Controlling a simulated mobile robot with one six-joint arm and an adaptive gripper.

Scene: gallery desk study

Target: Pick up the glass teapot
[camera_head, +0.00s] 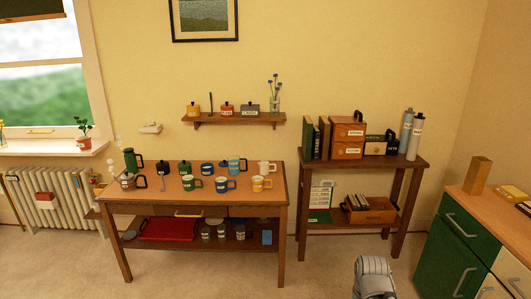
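What looks like the glass teapot (129,182) stands at the left end of the wooden desk (220,205). It is small, brownish and see-through, with a dark handle on its right side. Pale wisps like steam show above it. It is too small to make out fully. A green flask (130,160) stands just behind it, and a black mug or pot (163,168) stands to its right. My gripper's fingers do not show. Only a grey rounded part of my own body shows at the bottom, right of the middle, far from the teapot.
Several mugs, including a green one (193,184) and a yellow one (261,183), crowd the desk. A red tray (168,229) lies on its lower shelf. A bookcase (400,171) stands to the right, then a green cabinet (453,240). The floor (215,275) before the desk is clear.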

